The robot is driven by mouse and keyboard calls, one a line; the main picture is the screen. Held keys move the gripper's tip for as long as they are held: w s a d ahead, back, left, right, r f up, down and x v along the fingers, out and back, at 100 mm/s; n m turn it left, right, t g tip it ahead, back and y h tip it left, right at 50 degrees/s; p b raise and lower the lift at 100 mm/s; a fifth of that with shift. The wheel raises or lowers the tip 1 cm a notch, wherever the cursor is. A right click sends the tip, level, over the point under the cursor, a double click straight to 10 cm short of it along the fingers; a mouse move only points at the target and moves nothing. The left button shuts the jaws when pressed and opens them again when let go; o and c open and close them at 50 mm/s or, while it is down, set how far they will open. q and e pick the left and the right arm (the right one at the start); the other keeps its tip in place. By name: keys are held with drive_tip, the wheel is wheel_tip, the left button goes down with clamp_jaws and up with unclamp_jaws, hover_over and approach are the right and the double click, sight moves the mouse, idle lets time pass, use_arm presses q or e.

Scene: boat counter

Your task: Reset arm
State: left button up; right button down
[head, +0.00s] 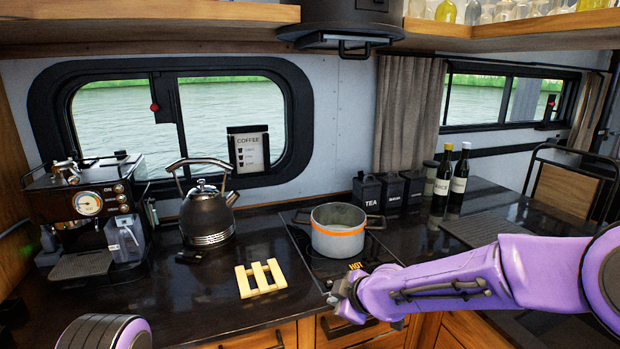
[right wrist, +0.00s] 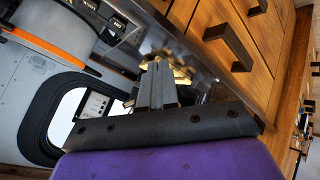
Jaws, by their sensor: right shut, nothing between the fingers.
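My right arm comes in from the right in the head view. My right gripper (head: 340,298) is at the front edge of the counter, in front of the pot and right of the wooden trivet. In the right wrist view my right gripper (right wrist: 157,72) has its fingers together, with nothing between them. My left gripper is not in view; only a purple and black part of my left arm shows at the bottom left of the head view.
A pot (head: 338,243) with an orange band stands on the hob. A wooden trivet (head: 261,278), a dark kettle (head: 207,215) and a coffee machine (head: 88,215) stand left of it. Black canisters (head: 391,192) and bottles (head: 459,178) stand behind. Drawers (head: 362,333) lie below the counter edge.

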drive_tip(key=s+d+f+m+t+h+b, duration=0.1)
drive_tip(key=s+d+f+m+h, duration=0.1)
drive_tip(key=s+d+f+m, duration=0.6)
drive_tip(key=s+d+f+m+t+h+b, duration=0.1)
drive_tip(key=s+d+f+m, duration=0.25)
drive_tip(key=f+m, duration=0.7)
use_arm(q)
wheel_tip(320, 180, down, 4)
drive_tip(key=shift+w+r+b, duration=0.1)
drive_tip(key=shift+b, duration=0.9)
use_arm(e)
drive_tip(key=s+d+f+m+g+h, duration=0.1)
drive_tip(key=s+d+f, duration=0.3)
drive_tip(key=s, duration=0.5)
drive_tip(key=s+d+f+m+g+h, duration=0.1)
drive_tip(key=s+d+f+g+h, duration=0.1)
drive_tip(key=s+f, duration=0.4)
drive_tip(key=s+d+f+m+g+h, duration=0.1)
drive_tip(key=s+d+f, duration=0.4)
drive_tip(key=s, duration=0.8)
drive_tip(key=d+g+h, duration=0.1)
drive_tip(key=g, duration=0.1)
drive_tip(key=shift+s+d+g, duration=0.15)
drive_tip(key=shift+d+g, duration=0.15)
drive_tip(key=shift+d, duration=0.05)
drive_tip(key=shift+f, duration=0.1)
